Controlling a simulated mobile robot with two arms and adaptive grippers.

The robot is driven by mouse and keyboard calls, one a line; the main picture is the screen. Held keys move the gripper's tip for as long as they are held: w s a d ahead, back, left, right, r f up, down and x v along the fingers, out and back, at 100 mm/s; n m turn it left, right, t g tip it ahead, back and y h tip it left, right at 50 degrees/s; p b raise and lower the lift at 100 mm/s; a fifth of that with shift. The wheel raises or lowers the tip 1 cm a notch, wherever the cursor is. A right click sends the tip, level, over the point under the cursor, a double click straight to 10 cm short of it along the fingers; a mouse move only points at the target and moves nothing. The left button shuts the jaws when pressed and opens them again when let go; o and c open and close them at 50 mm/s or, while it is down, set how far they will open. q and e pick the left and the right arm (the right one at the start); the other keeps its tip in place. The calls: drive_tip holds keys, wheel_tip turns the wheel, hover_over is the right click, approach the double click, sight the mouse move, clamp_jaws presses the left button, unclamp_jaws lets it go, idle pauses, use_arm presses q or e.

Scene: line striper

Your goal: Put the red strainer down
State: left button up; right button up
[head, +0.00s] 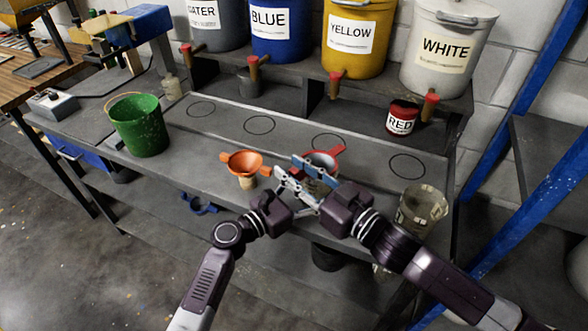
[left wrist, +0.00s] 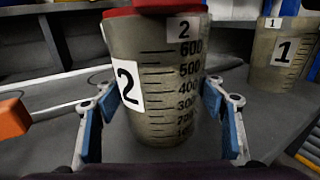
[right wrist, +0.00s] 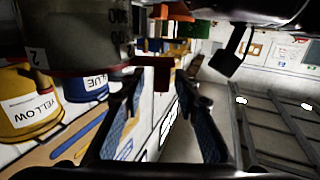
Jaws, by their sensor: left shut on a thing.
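The red strainer (head: 323,160) sits on top of measuring cup 2, and its red rim (left wrist: 150,8) shows at the cup's top in the left wrist view. Cup 2 (left wrist: 170,105) is a murky, graduated cup, mostly hidden by my grippers in the head view. My left gripper (head: 290,183) is shut on cup 2, a finger on each side. My right gripper (head: 312,170) is close to the strainer. In the right wrist view its fingers (right wrist: 160,85) are spread, with a reddish handle-like piece between their tips; contact is unclear.
An orange funnel (head: 243,163) stands left of my grippers, and a green bucket (head: 139,125) farther left. Measuring cup 1 (head: 423,206) is on the right. A red can (head: 401,119) stands behind, below the labelled paint buckets. The bench with black circles (head: 275,140) has free room.

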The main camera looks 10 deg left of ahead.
drive_tip(key=shift+r, duration=0.55)
drive_tip(key=v, duration=1.2)
drive_tip(key=shift+r, duration=0.1)
use_arm(q)
drive_tip(key=o, duration=1.2)
